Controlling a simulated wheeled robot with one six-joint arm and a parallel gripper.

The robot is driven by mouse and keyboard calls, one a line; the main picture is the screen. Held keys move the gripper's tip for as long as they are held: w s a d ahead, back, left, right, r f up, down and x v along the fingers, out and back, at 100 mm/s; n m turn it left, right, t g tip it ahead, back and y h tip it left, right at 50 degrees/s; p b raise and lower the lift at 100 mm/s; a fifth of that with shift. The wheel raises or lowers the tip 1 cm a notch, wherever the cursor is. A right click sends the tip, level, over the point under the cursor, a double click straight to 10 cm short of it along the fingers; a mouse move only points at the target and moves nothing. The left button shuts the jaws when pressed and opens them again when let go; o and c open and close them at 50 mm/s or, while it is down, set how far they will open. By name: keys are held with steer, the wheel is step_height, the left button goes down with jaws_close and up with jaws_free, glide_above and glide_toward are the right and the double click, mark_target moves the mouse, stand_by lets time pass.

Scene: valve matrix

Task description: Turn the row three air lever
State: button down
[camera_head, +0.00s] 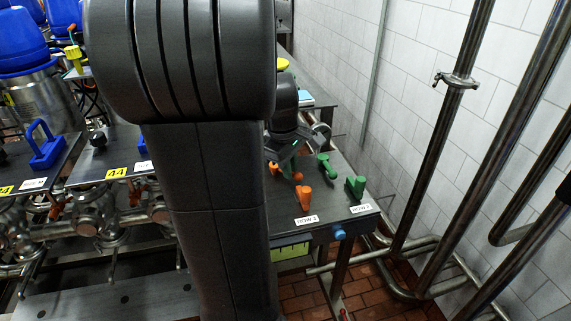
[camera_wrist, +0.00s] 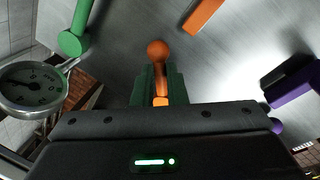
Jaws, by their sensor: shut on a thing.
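My gripper (camera_wrist: 158,86) is shut on an orange lever (camera_wrist: 158,50) in the wrist view. The round knob of this lever shows just beyond the green fingertips, and its shaft runs between them. In the head view, my gripper (camera_head: 287,165) is low over the panel (camera_head: 284,218), behind the front orange lever (camera_head: 304,197). The held lever is mostly hidden there. A green lever (camera_wrist: 75,40) stands to the left of the gripper in the wrist view. No row three label is readable, so I cannot confirm the held lever's row.
Green levers (camera_head: 325,165) stand right of the gripper. Another orange lever (camera_wrist: 203,14) and a purple part (camera_wrist: 292,80) are near it in the wrist view. A round gauge (camera_wrist: 33,86) is at the left. Vertical pipes (camera_head: 447,125) and a tiled wall stand right of the panel.

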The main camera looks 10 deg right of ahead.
steer(key=n, duration=0.1)
steer(key=w+d+n+p, duration=0.1)
steer(key=n, duration=0.2)
steer(key=shift+w+d+r+n+t+y+p, duration=0.1)
steer(key=shift+w+d+n+t+y+p, duration=0.1)
steer(key=shift+w+n+t+y+p, duration=0.1)
steer(key=n, duration=0.1)
steer(key=w+n, duration=0.1)
steer(key=shift+d+n+y, duration=0.2)
steer(key=shift+n+y, duration=0.1)
steer(key=shift+w+d+n+p, duration=0.1)
steer(key=shift+w+n+p, duration=0.35)
steer(key=shift+n, duration=0.95)
steer(key=shift+w+y, duration=0.15)
steer(key=shift+y, duration=0.15)
steer(key=c, duration=1.5)
jaws_free()
steer(key=shift+o, duration=0.2)
step_height(320, 180, up, 13)
steer(key=s+b, duration=0.1)
steer(key=s, duration=0.1)
steer(key=shift+s+r, duration=0.2)
steer(key=shift+s, duration=0.2)
